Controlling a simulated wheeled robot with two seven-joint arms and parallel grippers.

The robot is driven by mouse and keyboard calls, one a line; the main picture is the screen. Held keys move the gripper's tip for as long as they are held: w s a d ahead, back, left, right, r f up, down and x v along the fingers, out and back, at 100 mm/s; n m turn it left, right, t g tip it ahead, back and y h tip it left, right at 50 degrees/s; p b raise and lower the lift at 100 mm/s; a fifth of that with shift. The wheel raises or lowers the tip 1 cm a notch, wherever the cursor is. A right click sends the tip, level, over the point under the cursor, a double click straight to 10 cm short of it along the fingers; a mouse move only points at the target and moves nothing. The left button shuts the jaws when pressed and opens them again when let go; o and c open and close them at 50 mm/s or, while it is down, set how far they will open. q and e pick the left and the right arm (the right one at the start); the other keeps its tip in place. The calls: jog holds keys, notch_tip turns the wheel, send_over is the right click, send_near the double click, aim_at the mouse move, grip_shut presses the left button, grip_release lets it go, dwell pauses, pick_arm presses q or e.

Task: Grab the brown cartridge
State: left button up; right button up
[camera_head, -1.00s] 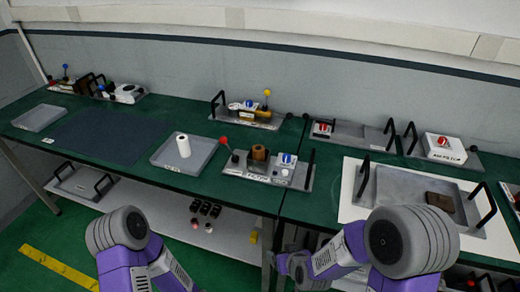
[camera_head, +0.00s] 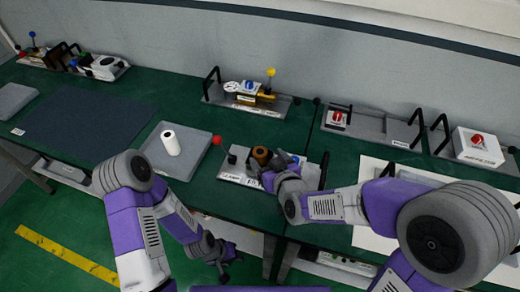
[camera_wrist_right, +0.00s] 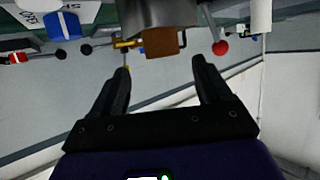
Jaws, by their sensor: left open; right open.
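The brown cartridge (camera_head: 261,155) stands on a grey tray fixture (camera_head: 231,174) near the middle of the bench. It also shows in the right wrist view as a brown block (camera_wrist_right: 161,42), just beyond the fingertips and roughly centred between them. My right gripper (camera_head: 268,176) is at the fixture, close beside the cartridge, and partly covers the fixture's blue-and-white knob. In the right wrist view the right gripper's fingers (camera_wrist_right: 160,66) are spread with nothing between them. My left gripper (camera_head: 224,268) hangs low in front of the bench, away from the cartridge.
A lever with a red ball (camera_head: 217,140) stands left of the cartridge; the ball also shows in the right wrist view (camera_wrist_right: 220,48). Left of it a grey tray (camera_head: 190,167) holds a white cylinder (camera_head: 171,142). Behind stands another fixture with a yellow-ball lever (camera_head: 271,72).

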aim_at(261, 153)
jog(key=shift+w+a+f, duration=0.35)
jog(key=shift+w+f, duration=0.15)
jog(key=b+x, duration=0.1)
jog(key=x, duration=0.3)
jog(key=shift+w+a+f, duration=0.15)
jog(key=shift+w+a, duration=0.05)
jog(key=shift+w, duration=0.1)
jog(key=c, duration=1)
